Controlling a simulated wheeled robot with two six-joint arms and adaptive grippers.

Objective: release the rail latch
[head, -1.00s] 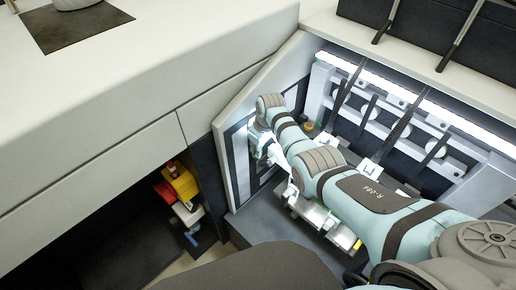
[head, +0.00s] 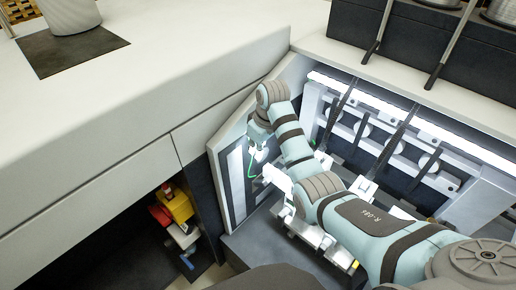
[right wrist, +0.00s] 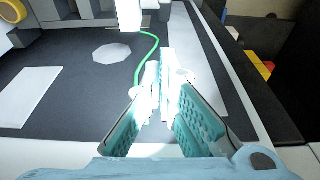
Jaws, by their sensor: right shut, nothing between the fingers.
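My right gripper (head: 257,154) hangs from the bent wrist in front of the left side panel of the lit machine bay in the head view. In the right wrist view its two teal padded fingers (right wrist: 163,75) run together at the tips, glare-lit, with nothing between them. A thin green cord (right wrist: 152,45) curves past the fingertips over a dark panel; it also shows just below the gripper in the head view (head: 250,168). A white block (right wrist: 130,15) stands beyond the fingertips. I cannot make out the rail latch for certain. My left gripper is not in view.
A metal carriage (head: 315,232) sits under my right forearm. Dark slanted bars (head: 385,150) stand across the lit bay at right. A pale counter (head: 130,110) borders the left, with red and yellow items (head: 175,205) in the open space below.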

